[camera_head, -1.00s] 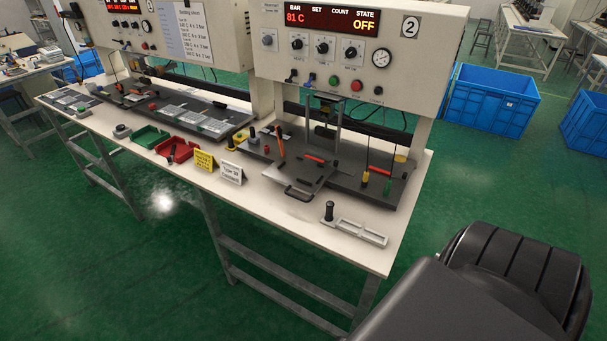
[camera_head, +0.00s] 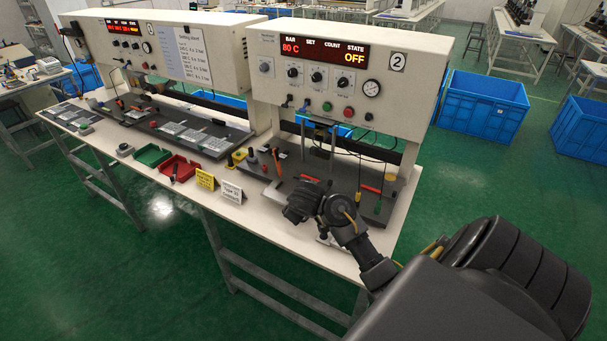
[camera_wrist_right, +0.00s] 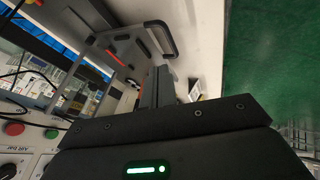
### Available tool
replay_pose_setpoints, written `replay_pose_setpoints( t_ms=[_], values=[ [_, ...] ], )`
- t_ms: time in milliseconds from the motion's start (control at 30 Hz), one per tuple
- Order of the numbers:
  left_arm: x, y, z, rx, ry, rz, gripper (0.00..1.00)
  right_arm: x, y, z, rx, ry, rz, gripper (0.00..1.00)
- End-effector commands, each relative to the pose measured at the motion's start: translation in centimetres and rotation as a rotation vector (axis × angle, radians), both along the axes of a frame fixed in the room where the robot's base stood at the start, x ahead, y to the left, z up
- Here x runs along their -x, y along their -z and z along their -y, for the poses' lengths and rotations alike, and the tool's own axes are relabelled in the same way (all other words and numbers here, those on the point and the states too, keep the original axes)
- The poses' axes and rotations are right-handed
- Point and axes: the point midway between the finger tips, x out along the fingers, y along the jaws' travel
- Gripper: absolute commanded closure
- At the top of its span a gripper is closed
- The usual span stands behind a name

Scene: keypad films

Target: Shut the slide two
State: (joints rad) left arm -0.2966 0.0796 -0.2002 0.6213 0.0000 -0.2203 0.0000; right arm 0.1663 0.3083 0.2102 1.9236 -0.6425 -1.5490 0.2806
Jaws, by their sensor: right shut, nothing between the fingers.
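In the head view the right hand (camera_head: 300,204) is over the slide's front. My left gripper is not in view.
Station 2's panel (camera_head: 335,75) reads 80 C and OFF. Red (camera_head: 180,167) and green (camera_head: 152,155) trays lie further left. Tools lie on the station's dark base.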

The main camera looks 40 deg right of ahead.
Motion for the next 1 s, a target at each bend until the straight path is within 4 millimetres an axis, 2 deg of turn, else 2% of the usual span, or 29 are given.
replay_pose_setpoints(
  t_ms=[167, 533, 600, 733, 1000],
  values=[
    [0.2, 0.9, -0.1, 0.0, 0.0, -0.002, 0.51, -1.1, 2.2, 1.0, 0.004, -0.001, -0.005, 1.0],
    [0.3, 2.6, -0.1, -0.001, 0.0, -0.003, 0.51, -4.8, 8.1, 3.5, 0.003, 0.0, -0.003, 1.0],
    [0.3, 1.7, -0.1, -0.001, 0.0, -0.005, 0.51, -5.1, 7.4, 4.7, 0.002, 0.003, -0.001, 1.0],
    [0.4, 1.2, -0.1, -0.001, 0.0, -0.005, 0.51, -5.5, 7.6, 6.1, 0.002, 0.002, -0.001, 1.0],
    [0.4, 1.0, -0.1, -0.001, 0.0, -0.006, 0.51, -5.9, 7.7, 7.1, 0.0, 0.0, 0.0, 1.0]
  ],
)
